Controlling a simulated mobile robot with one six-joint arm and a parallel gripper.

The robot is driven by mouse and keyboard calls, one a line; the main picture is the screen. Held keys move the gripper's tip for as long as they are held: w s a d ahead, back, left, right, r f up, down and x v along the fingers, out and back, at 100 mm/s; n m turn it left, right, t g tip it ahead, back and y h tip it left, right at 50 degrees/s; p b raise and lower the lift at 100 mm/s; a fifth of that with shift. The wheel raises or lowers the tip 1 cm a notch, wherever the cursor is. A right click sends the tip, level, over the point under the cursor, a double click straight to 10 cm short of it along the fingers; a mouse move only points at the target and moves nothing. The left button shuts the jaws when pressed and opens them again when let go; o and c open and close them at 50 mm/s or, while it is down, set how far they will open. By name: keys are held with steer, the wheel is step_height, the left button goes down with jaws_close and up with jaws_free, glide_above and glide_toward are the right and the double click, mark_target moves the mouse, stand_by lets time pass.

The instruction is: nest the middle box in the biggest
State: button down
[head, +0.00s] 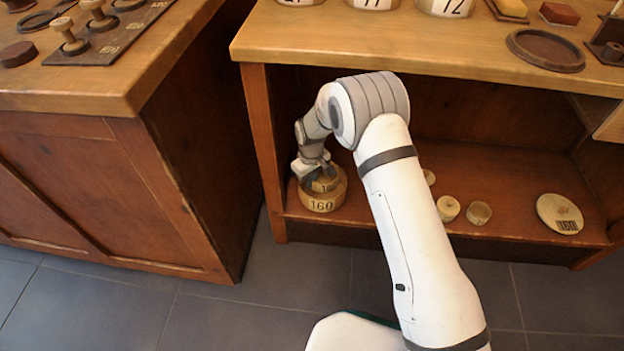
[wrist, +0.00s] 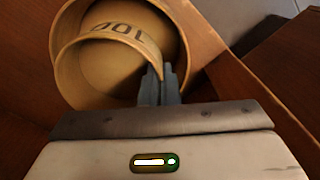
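The biggest box (head: 321,205), a round pale wooden one marked 160, stands at the left end of the low shelf. The middle box (head: 325,185), smaller and marked 100, is over its mouth, with its lower part hidden by the big box's front wall. In the wrist view, the middle box (wrist: 118,36) overlaps the big box's opening, and the big box's rim (wrist: 186,50) curves behind it. I cannot tell whether it rests on the big box's floor. My gripper (wrist: 156,75) is closed on the middle box's wall; it also shows in the head view (head: 315,170).
The shelf's left upright (head: 263,150) is close to the boxes.

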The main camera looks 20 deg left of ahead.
steer(key=c, duration=2.1)
jaws_free()
steer(key=shift+c, duration=0.2)
steer(key=o, duration=0.5)
steer(key=shift+o, duration=0.6)
steer(key=o, duration=0.3)
steer(key=shift+o, duration=0.2)
steer(key=shift+r, duration=0.2)
steer(key=shift+r+p, duration=0.35)
steer(key=shift+r, duration=0.05)
steer(key=shift+r, duration=0.2)
